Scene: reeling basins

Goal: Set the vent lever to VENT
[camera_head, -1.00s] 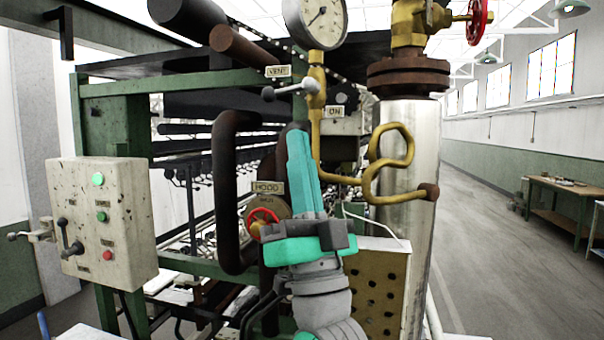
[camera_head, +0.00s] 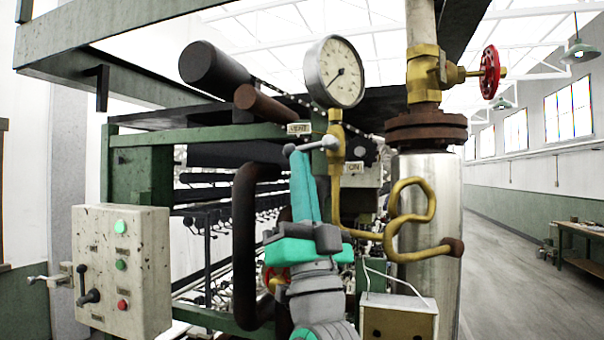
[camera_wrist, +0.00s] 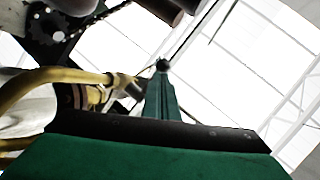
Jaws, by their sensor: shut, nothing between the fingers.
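The vent lever (camera_head: 311,146) is a short pale bar with a dark ball knob at its left end and a round grey hub (camera_head: 329,143) at its right. It lies nearly level, just under the VENT plate (camera_head: 299,128). An ON plate (camera_head: 352,168) sits lower right of the hub. My gripper (camera_head: 299,156) has teal fingers, shut and empty, pointing up. Its tips are at the lever's left part, close below the knob; I cannot tell whether they touch. In the wrist view a dark knob (camera_wrist: 162,65) shows right at the tip of my green fingers (camera_wrist: 162,100).
A pressure gauge (camera_head: 340,72) stands above the lever on a brass fitting. A curled brass pipe (camera_head: 410,215) and a steel column (camera_head: 427,195) are to the right. A dark bent pipe (camera_head: 245,245) and a control box (camera_head: 122,270) are left. A green beam (camera_head: 215,135) runs behind.

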